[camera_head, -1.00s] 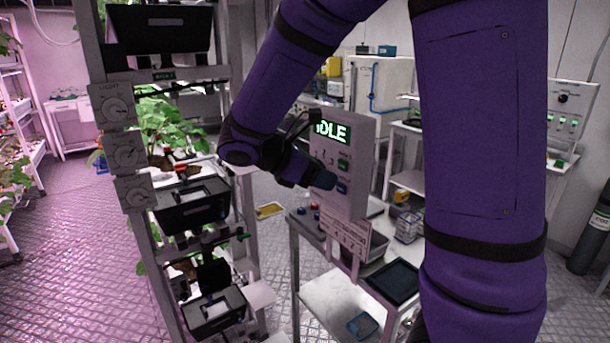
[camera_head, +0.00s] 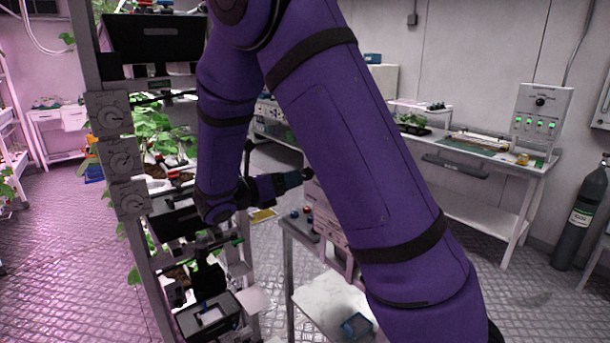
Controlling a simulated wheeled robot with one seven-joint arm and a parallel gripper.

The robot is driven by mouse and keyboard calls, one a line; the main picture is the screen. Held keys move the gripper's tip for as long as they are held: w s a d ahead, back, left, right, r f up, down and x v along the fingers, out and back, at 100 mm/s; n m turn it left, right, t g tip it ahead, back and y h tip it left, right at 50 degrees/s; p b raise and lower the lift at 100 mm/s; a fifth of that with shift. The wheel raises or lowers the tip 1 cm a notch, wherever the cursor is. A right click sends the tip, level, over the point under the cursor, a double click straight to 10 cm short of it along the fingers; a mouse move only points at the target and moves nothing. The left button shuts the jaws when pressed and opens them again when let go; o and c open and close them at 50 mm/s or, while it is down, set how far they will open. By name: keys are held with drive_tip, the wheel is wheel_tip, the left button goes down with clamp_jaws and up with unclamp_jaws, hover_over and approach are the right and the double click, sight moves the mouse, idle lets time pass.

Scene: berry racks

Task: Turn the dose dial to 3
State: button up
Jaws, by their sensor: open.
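Three grey dial boxes with round knobs are fixed in a column on the left rack post: a top one (camera_head: 109,116), a middle one (camera_head: 120,157) and a bottom one (camera_head: 130,198). Their lettering is too small to read, so I cannot tell which is the dose dial. My gripper (camera_head: 304,175) is open and points right, well to the right of the dial boxes and apart from them. Nothing shows between its jaws. My arm hides most of the control box behind it.
The rack holds black trays, including a lower one (camera_head: 208,315), and green plants (camera_head: 160,125). A small grey cart (camera_head: 325,305) stands right of the rack. A workbench (camera_head: 490,165) and a dark gas cylinder (camera_head: 583,215) stand at the right. Floor at the left is open.

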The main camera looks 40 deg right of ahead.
sight(305, 180)
drive_tip(key=shift+w+d, duration=0.1)
drive_tip(key=shift+d, duration=2.8)
drive_tip(key=c, duration=0.9)
